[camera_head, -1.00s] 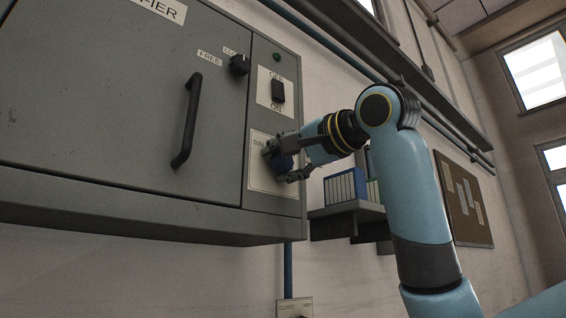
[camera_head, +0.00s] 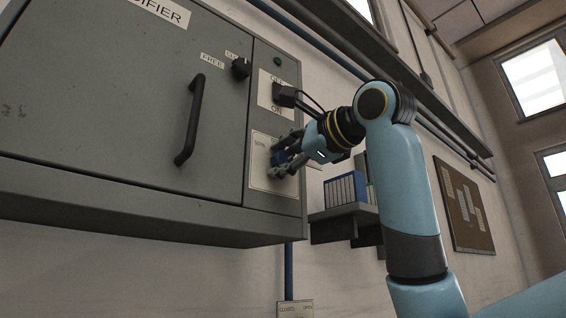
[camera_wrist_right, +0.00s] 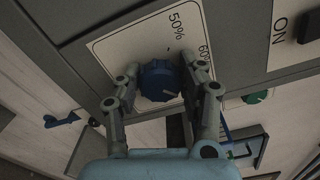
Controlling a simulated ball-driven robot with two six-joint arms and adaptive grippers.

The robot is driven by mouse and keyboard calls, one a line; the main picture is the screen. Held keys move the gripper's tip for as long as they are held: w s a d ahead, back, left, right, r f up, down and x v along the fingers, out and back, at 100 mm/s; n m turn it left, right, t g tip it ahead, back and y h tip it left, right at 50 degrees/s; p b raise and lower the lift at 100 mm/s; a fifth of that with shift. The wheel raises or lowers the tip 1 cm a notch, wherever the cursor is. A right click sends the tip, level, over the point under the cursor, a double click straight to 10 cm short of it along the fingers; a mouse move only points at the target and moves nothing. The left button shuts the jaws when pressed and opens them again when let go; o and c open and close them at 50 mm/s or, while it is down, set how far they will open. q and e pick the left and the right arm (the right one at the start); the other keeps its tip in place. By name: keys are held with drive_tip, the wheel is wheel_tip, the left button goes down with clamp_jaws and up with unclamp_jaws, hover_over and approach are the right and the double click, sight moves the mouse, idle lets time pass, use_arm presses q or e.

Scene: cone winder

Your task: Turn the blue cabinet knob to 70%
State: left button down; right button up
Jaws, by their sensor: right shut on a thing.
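The blue knob (camera_wrist_right: 159,81) sits on a pale label plate on the grey cabinet (camera_head: 110,110). In the right wrist view the plate (camera_wrist_right: 140,45) reads 50% and 60%, and a light pointer mark shows on the knob's lower right. My right gripper (camera_wrist_right: 160,88) has a finger on each side of the knob and is shut on it. In the head view my right gripper (camera_head: 284,160) is at the plate (camera_head: 260,165), and its fingers hide most of the knob. My left gripper is in neither view.
A black door handle (camera_head: 190,120) and a small black knob (camera_head: 240,68) are on the cabinet door. An OFF/ON switch (camera_head: 284,95) is just above my right gripper. A shelf with blue binders (camera_head: 345,188) is to the right.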

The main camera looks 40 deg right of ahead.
sight(286, 159)
drive_tip(key=shift+m, duration=0.4)
drive_tip(key=o, duration=1.2)
drive_tip(key=s, duration=0.7)
drive_tip(key=shift+s+d, duration=0.25)
drive_tip(key=shift+d, duration=0.05)
